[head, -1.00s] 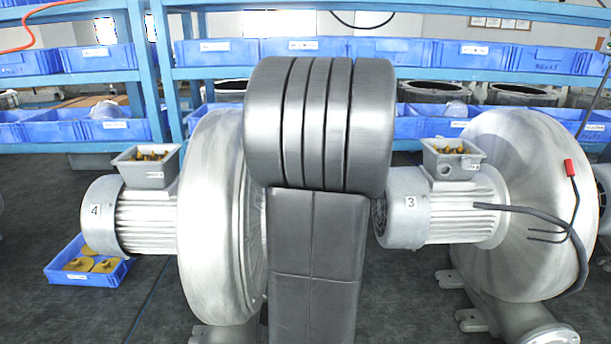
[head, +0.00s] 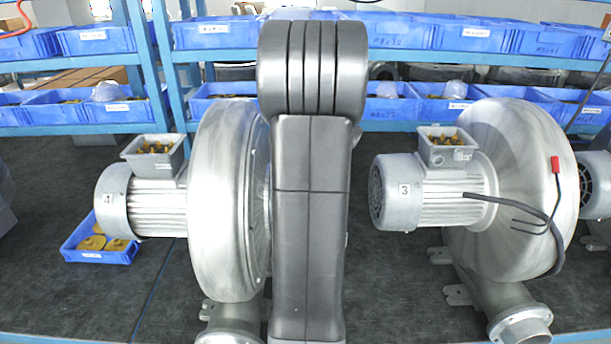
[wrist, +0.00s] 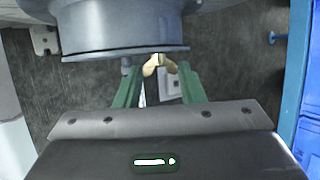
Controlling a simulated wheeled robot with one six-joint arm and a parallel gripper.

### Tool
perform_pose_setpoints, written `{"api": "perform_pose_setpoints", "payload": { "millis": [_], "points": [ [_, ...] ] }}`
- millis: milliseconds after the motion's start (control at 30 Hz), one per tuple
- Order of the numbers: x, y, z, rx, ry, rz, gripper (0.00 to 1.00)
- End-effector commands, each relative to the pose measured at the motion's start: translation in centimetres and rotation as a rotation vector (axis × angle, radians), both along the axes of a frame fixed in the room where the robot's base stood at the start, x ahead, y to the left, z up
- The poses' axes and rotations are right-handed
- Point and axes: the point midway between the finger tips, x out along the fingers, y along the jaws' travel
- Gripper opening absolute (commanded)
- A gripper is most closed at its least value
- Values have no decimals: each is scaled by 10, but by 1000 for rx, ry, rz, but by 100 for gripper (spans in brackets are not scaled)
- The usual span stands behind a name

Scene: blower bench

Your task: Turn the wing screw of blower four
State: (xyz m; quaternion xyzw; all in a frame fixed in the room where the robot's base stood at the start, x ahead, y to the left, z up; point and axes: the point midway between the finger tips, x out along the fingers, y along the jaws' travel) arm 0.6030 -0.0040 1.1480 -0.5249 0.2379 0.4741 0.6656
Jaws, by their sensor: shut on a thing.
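Blower four (head: 228,215) stands left of centre in the head view, with a "4" label on its motor (head: 155,207). My arm in front hides its right side, and my gripper is hidden in that view. In the wrist view, my gripper (wrist: 158,72) has two green fingers reaching toward a small pale wing screw (wrist: 150,66). The gripper is shut on the wing screw, which sits at the lower edge of a round grey metal part (wrist: 120,30). The exact contact of the fingertips is hard to make out.
Blower three (head: 510,190) stands to the right, with a black cable and a red tip. Blue shelves with bins (head: 465,37) run along the back. Dark bench surface is clear between the blowers.

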Motion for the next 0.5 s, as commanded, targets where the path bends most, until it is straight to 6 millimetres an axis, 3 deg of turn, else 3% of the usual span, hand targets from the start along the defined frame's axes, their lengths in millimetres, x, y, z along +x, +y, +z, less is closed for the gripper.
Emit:
{"api": "perform_pose_setpoints", "payload": {
  "millis": [500],
  "points": [
    [1, 1, 0, 2, 95, 0, 13]
  ]
}}
